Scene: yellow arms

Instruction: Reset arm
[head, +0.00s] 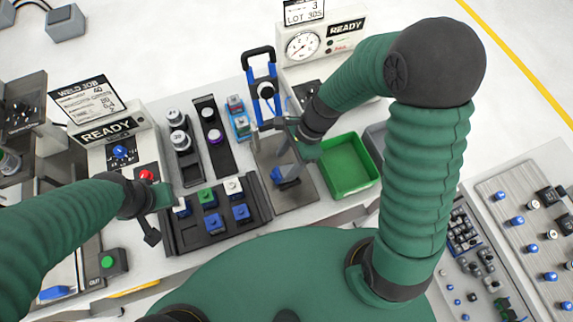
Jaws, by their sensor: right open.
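My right gripper (275,140) is open, its grey fingers over the grey plate (297,200) with the blue-handled toggle clamp (261,82) behind it. A blue block (286,176) sits on that plate just below the fingers; I cannot tell whether they touch it. My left gripper (158,214) is at the left edge of the dark tray (217,237). Its fingers are small and partly hidden, so its opening is unclear. Both arms wear green sleeves.
The dark tray holds several blue, green and white blocks (207,198). A green bin (347,167) stands right of the plate. Two "READY" panels (108,130) (345,28) stand at the back. A button box (113,262) is at left. Benches with small parts (520,222) lie right.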

